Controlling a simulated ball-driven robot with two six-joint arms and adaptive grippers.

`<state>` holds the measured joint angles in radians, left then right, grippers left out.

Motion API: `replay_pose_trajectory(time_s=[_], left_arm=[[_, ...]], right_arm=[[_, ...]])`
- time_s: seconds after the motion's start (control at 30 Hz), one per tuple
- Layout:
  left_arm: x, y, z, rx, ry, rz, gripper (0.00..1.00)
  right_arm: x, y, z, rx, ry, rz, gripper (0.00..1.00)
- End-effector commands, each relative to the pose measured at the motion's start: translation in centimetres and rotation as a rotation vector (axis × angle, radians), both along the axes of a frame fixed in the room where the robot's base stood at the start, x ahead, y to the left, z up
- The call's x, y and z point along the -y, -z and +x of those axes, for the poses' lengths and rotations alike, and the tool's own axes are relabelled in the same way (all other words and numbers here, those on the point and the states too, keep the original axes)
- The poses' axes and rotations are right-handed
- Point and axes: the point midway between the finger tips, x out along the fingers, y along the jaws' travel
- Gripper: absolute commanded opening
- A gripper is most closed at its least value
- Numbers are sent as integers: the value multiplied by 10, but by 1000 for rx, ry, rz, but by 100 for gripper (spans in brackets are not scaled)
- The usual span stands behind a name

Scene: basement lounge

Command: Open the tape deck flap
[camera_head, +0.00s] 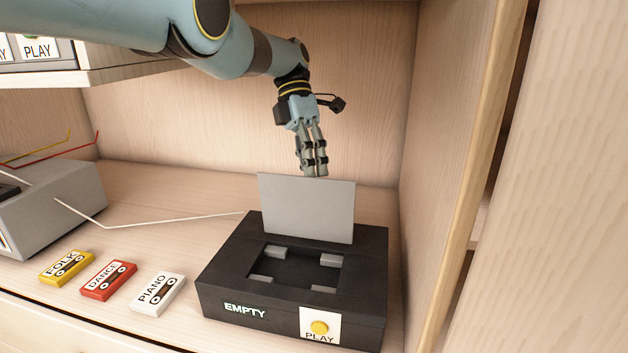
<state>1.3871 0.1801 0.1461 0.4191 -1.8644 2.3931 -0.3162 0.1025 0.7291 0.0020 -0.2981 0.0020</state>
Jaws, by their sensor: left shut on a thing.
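The black tape deck (222,288) stands on the wooden shelf, with an "EMPTY" label and a yellow PLAY button (320,328) on its front. Its grey flap (306,212) stands upright at the back of the deck. The tape well (295,272) is uncovered and holds no cassette. My left gripper (315,170) reaches down from above and is shut on the top edge of the flap; the contact is partly hidden behind the flap. My right gripper is out of view.
Yellow FOLK (67,268), red DANCE (108,280) and white PIANO (158,293) cassettes lie left of the deck. A grey box (55,205) with wires stands at the far left. A wooden side wall (440,200) closes the right side.

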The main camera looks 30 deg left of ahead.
Motion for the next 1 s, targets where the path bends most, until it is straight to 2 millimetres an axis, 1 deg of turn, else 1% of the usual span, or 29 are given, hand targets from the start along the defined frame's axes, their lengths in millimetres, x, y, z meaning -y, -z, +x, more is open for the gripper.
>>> replay_pose_trajectory(time_s=[0.03, 0.2, 0.63, 0.67, 0.83, 0.9, 1.0], left_arm=[[-3, 31, -10, -41, -6, 12, 0], [-2, 28, -12, -68, -4, 5, 0], [-2, 25, -13, -75, -3, 3, 0], [-2, 25, -13, -75, -3, 3, 15], [-2, 25, -13, -74, -3, 4, 37], [-2, 24, -13, -74, -3, 4, 43], [-2, 24, -13, -73, -3, 4, 43]], right_arm=[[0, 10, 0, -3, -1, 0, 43], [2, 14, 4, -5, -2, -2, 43], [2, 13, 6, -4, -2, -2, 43], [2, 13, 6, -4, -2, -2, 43], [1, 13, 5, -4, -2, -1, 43], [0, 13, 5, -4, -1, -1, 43], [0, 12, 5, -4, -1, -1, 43]])
